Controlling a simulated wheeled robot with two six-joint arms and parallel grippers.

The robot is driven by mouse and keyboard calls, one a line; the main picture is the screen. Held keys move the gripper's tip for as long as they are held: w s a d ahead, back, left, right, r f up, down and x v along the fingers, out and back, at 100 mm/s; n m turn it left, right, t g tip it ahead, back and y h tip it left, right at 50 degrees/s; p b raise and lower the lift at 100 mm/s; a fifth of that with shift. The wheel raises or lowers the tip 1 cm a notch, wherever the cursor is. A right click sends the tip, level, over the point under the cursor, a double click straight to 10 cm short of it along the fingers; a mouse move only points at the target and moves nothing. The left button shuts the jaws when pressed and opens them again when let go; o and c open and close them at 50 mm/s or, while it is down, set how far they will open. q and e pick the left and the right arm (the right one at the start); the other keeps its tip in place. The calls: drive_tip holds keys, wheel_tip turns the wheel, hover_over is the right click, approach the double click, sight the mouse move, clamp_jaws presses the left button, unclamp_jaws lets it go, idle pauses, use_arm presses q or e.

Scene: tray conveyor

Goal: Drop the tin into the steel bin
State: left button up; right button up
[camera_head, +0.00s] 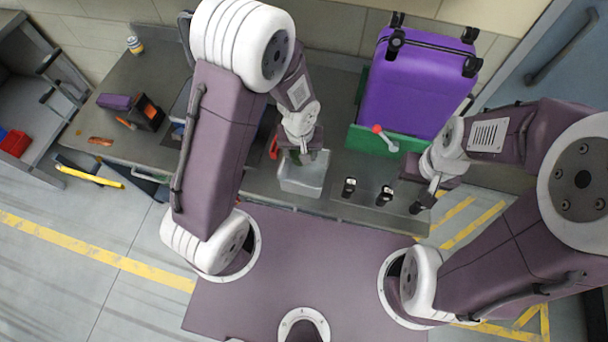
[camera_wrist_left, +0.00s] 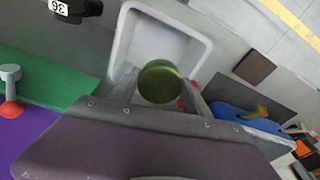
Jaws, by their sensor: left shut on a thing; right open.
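The steel bin (camera_head: 304,178) is a light grey open box on the counter, in the middle of the head view. My left gripper (camera_head: 303,156) is above its far side. In the left wrist view, my left gripper is shut on the tin (camera_wrist_left: 160,82), a round greenish thing seen end-on. The tin overlaps the near part of the bin (camera_wrist_left: 122,42), and the visible inside of the bin looks empty. In the head view the tin is mostly hidden by the gripper. My right gripper (camera_head: 428,195) is open, over the counter's right end.
Several black numbered items (camera_head: 349,187) lie right of the bin. A black-and-orange object (camera_head: 146,113) sits on the left counter.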

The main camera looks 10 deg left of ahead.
use_arm(q)
wheel_tip(320, 180, down, 2)
drive_tip(key=shift+a+f+b, duration=0.1)
drive_tip(key=shift+b, duration=0.3)
drive_tip(key=o, duration=1.5)
drive_tip(key=r, duration=0.6)
drive_tip(key=s+r+p, duration=0.1)
drive_tip(key=r, duration=0.2)
drive_tip(key=shift+s+r, duration=0.1)
drive_tip(key=shift+r, duration=0.05)
